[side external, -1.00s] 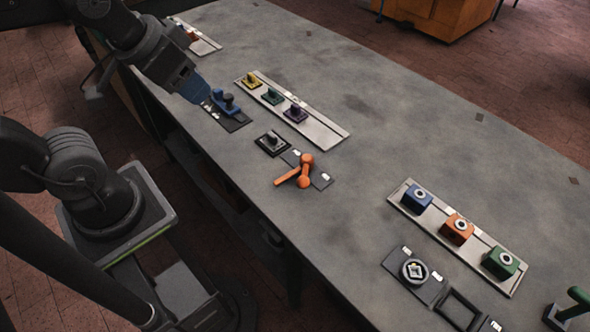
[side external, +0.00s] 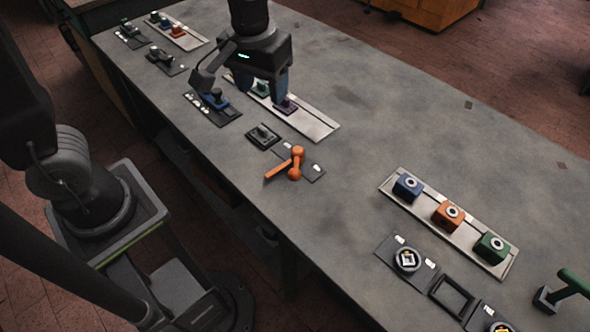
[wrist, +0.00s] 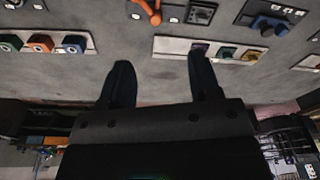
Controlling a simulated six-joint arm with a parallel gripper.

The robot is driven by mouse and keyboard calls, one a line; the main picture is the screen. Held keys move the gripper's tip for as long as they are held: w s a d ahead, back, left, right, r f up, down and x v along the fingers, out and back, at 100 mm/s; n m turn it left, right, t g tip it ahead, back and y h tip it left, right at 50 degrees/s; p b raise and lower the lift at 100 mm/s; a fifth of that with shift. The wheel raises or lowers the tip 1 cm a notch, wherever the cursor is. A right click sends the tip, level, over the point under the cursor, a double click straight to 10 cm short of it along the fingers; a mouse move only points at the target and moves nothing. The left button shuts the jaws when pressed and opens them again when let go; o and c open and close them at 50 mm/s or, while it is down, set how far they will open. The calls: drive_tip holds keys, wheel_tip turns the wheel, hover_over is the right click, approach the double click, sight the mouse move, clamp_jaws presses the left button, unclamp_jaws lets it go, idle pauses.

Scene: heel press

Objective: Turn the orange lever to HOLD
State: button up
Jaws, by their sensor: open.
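The orange lever (side external: 297,164) sits on a dark plate (side external: 316,175) near the table's front edge. Its arm points toward the front left in the side view. The lever also shows at the top of the wrist view (wrist: 151,11), cut off by the frame edge. Small white labels beside it are too small to read, so I cannot tell which is HOLD. My gripper (side external: 263,90) is open and empty, over the rail with coloured blocks, behind and left of the lever in the side view. Its two fingers (wrist: 160,64) point at bare table and the rail.
A black switch (side external: 263,136) and a blue-handled device (side external: 214,102) stand left of the lever. A rail with blue, orange and green blocks (side external: 391,188) lies to the right. A green handle (side external: 574,281) stands far right. The table's middle is clear.

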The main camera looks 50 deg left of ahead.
drive_tip(key=n+g+y, duration=0.1)
drive_tip(key=n+g, duration=0.1)
approach(296, 170)
drive_tip(key=f, duration=0.3)
drive_tip(key=a+f, duration=0.1)
drive_tip(key=f, duration=0.3)
drive_tip(key=s+f, duration=0.1)
drive_tip(key=f, duration=0.2)
drive_tip(key=shift+a+f, duration=0.2)
drive_tip(key=shift+f, duration=0.05)
clamp_jaws()
